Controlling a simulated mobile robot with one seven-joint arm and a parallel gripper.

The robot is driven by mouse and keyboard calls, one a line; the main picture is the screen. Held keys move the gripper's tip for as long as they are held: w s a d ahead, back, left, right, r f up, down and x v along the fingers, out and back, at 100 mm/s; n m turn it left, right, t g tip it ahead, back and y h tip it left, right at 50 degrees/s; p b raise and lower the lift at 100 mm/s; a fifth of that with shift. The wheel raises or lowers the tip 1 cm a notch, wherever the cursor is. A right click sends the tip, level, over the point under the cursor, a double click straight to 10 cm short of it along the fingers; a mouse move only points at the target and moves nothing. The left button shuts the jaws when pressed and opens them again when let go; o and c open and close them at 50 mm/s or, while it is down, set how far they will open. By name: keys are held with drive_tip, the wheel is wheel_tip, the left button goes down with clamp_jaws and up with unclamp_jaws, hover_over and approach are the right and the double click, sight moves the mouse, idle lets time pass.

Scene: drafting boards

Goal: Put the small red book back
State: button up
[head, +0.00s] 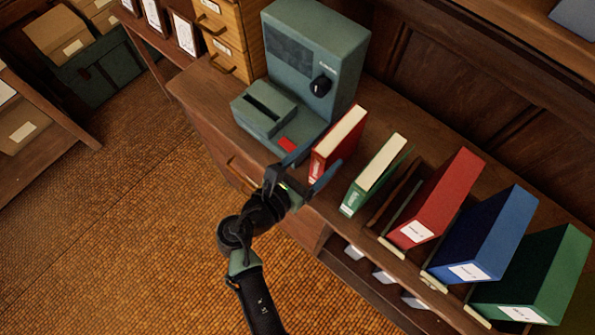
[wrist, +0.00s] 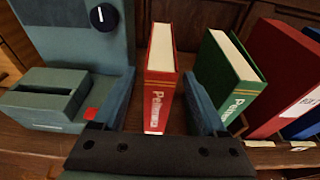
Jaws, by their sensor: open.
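The small red book (head: 338,143) stands upright on the wooden counter, between the teal machine and a small green book (head: 375,174). In the wrist view the red book (wrist: 160,80) shows its red spine with pale lettering and its cream page edges on top. My gripper (head: 308,172) is open at the counter's front edge. In the wrist view its two fingers (wrist: 160,100) lie on either side of the red book's spine, with a gap on both sides. The small green book (wrist: 228,78) stands just right of the right finger.
The teal machine (head: 315,60) with a black knob stands left of the red book. To the right, large red (head: 440,200), blue (head: 485,238) and green (head: 538,275) binders stand between low dividers. An empty divided slot (head: 397,195) lies between the small green book and the red binder.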

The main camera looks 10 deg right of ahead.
drive_tip(key=b+v, duration=0.2)
drive_tip(key=v, duration=0.7)
drive_tip(key=w+a+r+m+t+y, duration=0.2)
drive_tip(key=w+r+m+t+y, duration=0.15)
drive_tip(key=w+r+m, duration=0.85)
drive_tip(key=w+r+m+t+y, duration=0.2)
drive_tip(key=r, duration=0.7)
drive_tip(key=w+r+m+t+y, duration=0.2)
drive_tip(key=r+t, duration=0.1)
drive_tip(key=r, duration=0.6)
drive_tip(key=s+r+m+t+y, duration=0.2)
drive_tip(key=s+r+m+t, duration=0.2)
drive_tip(key=r, duration=1)
drive_tip(key=s+a+r+m+t+y, duration=0.1)
drive_tip(key=s+r+m+t+y, duration=0.1)
drive_tip(key=s+r+m+t, duration=0.3)
drive_tip(key=s+r, duration=0.4)
drive_tip(key=r, duration=0.5)
drive_tip(key=shift+m, duration=0.3)
drive_tip(key=shift+t+y, duration=0.25)
wheel_tip(320, 180, down, 4)
drive_tip(key=b, duration=0.3)
drive_tip(key=shift+w+r, duration=0.1)
drive_tip(key=shift+r, duration=0.15)
